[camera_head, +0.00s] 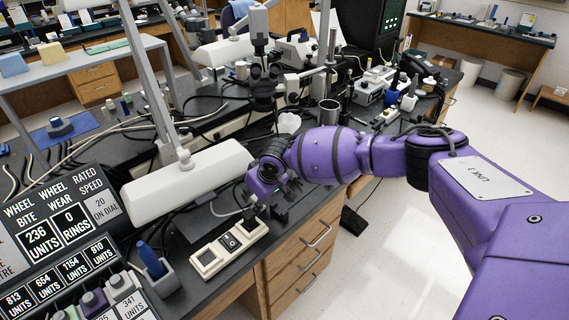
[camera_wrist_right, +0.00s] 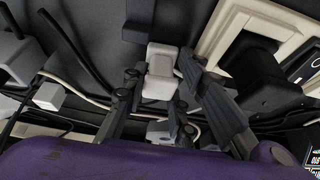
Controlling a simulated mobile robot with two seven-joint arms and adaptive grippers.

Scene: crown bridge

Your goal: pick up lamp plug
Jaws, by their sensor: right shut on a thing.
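The lamp plug (camera_wrist_right: 158,68) is a small white block in the middle of the right wrist view. My right gripper (camera_wrist_right: 162,78) has a dark finger on each side of it and is shut on it. In the head view my purple right arm reaches in from the right, and the right gripper (camera_head: 264,198) is low over the bench near its front edge, just behind the power strip (camera_head: 212,262). The strip is cream with a dark rocker switch. It also shows in the right wrist view (camera_wrist_right: 222,42), beside the held plug. My left gripper is not in view.
A black plug (camera_wrist_right: 258,72) sits in the strip, close to the right finger. Several cords and a white block (camera_wrist_right: 48,96) lie nearby. A white lamp head (camera_head: 185,185) is left of the gripper; a microscope (camera_head: 263,85) stands behind. A readout panel (camera_head: 50,225) fills the lower left.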

